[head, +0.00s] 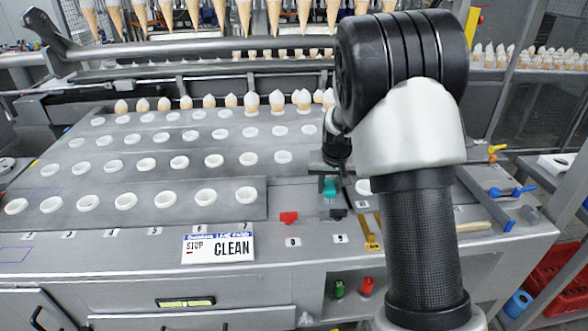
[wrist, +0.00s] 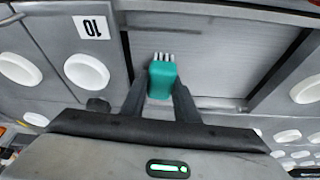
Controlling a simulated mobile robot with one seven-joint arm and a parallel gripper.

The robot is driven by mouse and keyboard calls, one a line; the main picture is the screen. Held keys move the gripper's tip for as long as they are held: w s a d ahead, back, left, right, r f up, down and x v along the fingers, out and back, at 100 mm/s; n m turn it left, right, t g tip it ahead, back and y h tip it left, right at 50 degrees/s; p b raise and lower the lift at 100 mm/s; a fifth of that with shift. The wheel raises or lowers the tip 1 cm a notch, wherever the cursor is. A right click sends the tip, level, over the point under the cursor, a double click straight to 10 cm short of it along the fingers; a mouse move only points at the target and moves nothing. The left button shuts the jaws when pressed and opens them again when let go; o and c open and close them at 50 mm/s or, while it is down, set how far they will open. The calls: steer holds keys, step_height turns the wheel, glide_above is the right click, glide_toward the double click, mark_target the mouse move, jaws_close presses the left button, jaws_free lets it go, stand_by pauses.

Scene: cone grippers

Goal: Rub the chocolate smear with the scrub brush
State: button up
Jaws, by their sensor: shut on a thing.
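My gripper (wrist: 161,90) is shut on the teal scrub brush (wrist: 162,76) in the wrist view. The brush's white bristles point away from my gripper, toward the top of that picture. In the head view the teal brush (head: 330,188) shows below my gripper (head: 331,176), over the right part of the grey machine deck. I cannot make out the chocolate smear in either view; my arm hides part of the deck on the right.
Rows of white ring holders (head: 179,162) cover the deck at left. A red piece (head: 289,218) and a dark piece (head: 338,214) lie near my gripper. Blue-handled parts (head: 513,191) lie at right.

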step_height(320, 180, up, 2)
steer(key=shift+w+r, duration=0.1)
steer(key=shift+r, duration=0.1)
steer(key=shift+a+r+p, duration=0.15)
steer(key=shift+r+p, duration=0.2)
steer(key=shift+p, duration=0.1)
steer(key=shift+r+p, duration=1.65)
steer(key=shift+r, duration=0.9)
